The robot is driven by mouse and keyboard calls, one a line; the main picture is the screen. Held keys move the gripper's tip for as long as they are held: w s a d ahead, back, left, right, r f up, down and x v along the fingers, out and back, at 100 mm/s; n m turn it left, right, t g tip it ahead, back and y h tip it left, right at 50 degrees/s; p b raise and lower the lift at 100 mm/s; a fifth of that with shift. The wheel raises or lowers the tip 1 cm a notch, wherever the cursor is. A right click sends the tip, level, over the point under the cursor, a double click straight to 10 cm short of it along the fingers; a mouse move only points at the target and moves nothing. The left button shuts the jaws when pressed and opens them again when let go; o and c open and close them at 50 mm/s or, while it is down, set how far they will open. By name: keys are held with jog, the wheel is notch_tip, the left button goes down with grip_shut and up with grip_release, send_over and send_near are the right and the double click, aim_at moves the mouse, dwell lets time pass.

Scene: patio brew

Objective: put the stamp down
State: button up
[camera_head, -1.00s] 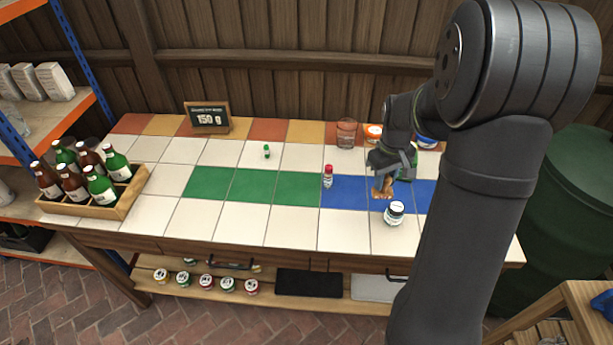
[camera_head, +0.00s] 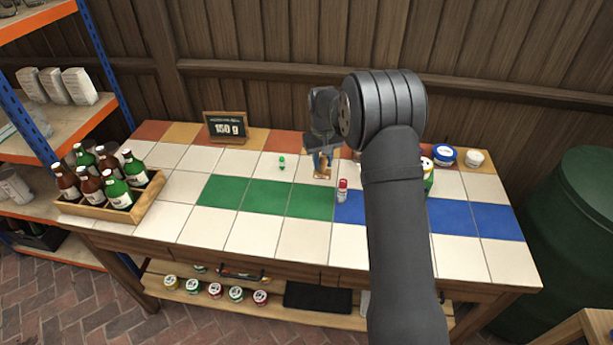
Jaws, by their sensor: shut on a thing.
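My gripper (camera_head: 320,158) is shut on the stamp (camera_head: 322,173), a small brown wooden piece that hangs below the fingers. Both are over the white tiles behind the row of green tiles (camera_head: 268,198). I cannot tell whether the stamp touches the tiles or is a little above them. The fingers hide its upper part.
A small green bottle (camera_head: 282,162) stands left of the stamp, and a red-capped bottle (camera_head: 342,191) stands in front of it to the right. A sign (camera_head: 226,128) reading 150 g is at the back. A bottle crate (camera_head: 122,215) stands left. My arm hides tiles at right.

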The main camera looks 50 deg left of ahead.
jog(key=shift+s+a+f, duration=0.5)
jog(key=shift+a+f, duration=0.25)
jog(key=shift+f, duration=0.45)
jog(key=shift+s+a+f, duration=0.45)
jog(key=shift+a+f, duration=0.25)
jog(key=shift+f, duration=0.5)
jog(key=shift+s+a+f, duration=0.5)
jog(key=shift+a+f, duration=0.25)
jog(key=shift+f, duration=0.45)
jog(key=shift+f, duration=0.2)
jog(key=o, duration=1)
jog(key=shift+c, duration=0.2)
jog(key=shift+r, duration=0.15)
notch_tip(320, 180, up, 12)
jog(key=shift+s, duration=0.15)
